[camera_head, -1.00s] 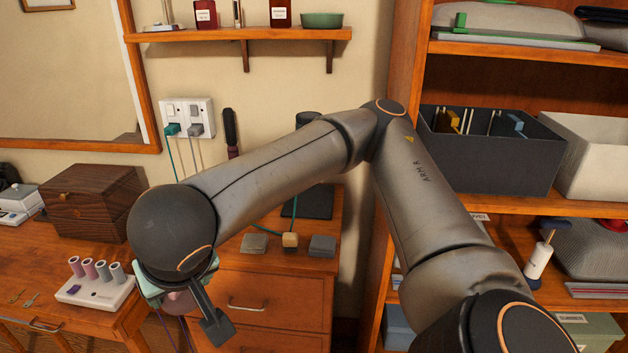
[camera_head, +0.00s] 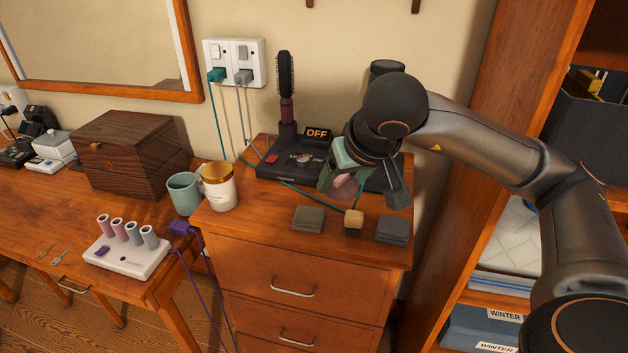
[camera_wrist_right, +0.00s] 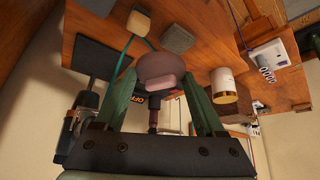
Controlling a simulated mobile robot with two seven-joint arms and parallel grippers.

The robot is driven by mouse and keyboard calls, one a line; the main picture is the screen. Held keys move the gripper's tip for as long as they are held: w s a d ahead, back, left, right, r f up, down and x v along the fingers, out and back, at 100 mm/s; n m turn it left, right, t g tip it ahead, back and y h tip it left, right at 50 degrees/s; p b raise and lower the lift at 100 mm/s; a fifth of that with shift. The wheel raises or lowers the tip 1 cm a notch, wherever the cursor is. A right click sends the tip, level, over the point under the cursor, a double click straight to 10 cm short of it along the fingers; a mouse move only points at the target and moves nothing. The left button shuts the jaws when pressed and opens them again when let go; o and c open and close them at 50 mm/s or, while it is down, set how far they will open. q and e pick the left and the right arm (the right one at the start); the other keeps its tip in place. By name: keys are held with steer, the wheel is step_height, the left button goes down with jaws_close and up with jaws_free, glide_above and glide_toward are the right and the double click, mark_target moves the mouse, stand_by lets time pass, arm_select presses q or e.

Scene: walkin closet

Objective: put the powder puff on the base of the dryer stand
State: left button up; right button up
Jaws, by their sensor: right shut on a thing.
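My right gripper (camera_head: 345,180) is shut on the powder puff (camera_head: 344,188), a round pink pad. In the right wrist view the puff (camera_wrist_right: 160,66) sits between the tips of the green fingers (camera_wrist_right: 163,82). The dryer stand's dark base (camera_head: 270,169) lies on the drawer top, with a red button, an upright round brush (camera_head: 286,90) and an OFF display (camera_head: 317,133). The gripper is over the right part of the stand and hides some of it. The puff appears above the surface; its exact height is unclear. My left gripper is not in view.
A grey-green block (camera_head: 308,219), a wooden block (camera_head: 353,224) and a dark grey block (camera_head: 391,231) lie along the drawer top's front. A teal mug (camera_head: 183,193) and a white-brown cup (camera_head: 219,188) stand left. A teal cord crosses the top.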

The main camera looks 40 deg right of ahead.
steer(key=p, duration=0.1)
glide_toward(320, 196)
steer(key=w, duration=0.1)
steer(key=w+f, duration=0.1)
steer(key=w+d, duration=0.1)
steer(key=shift+w+f, duration=0.15)
steer(key=shift+f, duration=1.75)
steer(key=shift+f, duration=0.2)
steer(key=o, duration=1.3)
steer(key=shift+r, duration=0.1)
